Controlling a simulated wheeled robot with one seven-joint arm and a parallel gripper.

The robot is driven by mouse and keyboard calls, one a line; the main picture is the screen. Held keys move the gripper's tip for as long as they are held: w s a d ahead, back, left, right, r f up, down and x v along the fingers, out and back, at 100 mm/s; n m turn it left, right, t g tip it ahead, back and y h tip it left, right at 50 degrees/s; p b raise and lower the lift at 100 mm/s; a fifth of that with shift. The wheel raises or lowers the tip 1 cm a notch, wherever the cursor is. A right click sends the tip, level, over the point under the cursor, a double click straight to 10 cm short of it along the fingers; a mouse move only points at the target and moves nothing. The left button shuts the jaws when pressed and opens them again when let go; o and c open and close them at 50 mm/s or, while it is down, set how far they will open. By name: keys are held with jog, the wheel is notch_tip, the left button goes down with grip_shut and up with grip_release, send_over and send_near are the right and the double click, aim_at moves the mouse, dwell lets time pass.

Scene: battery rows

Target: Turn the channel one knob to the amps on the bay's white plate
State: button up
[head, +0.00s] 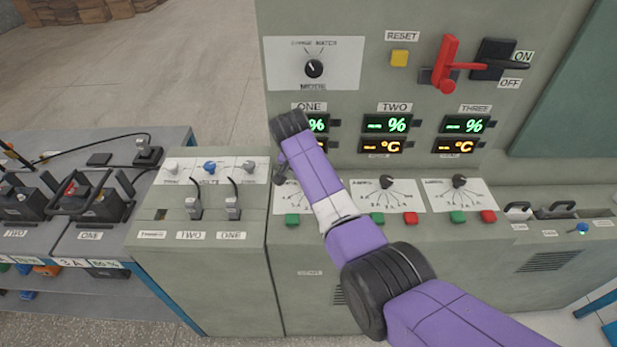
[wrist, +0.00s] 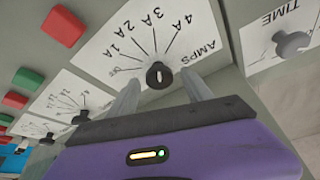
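In the wrist view the channel one knob (wrist: 160,75) is a dark round knob with a small white mark, on a white dial plate (wrist: 137,45) marked OFF, 1A, 2A, 3A, 4A and AMPS. I cannot tell which label it points to. My gripper (wrist: 159,82) is open, with one pale finger on each side of the knob; contact is unclear. In the head view my arm hides this knob. A white plate (head: 72,262) on the left bench's front, below the battery labelled ONE (head: 98,200), seems to read 3 A.
Knob two (head: 387,182) and knob three (head: 459,182) stand to the right, with green and red buttons below. A TIME knob (wrist: 290,43) shows in the wrist view. A red lever (head: 446,62) and a yellow RESET button (head: 399,58) are higher on the panel.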

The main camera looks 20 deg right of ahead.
jog(key=v, duration=0.8)
jog(key=shift+f, duration=0.1)
dwell(0.4)
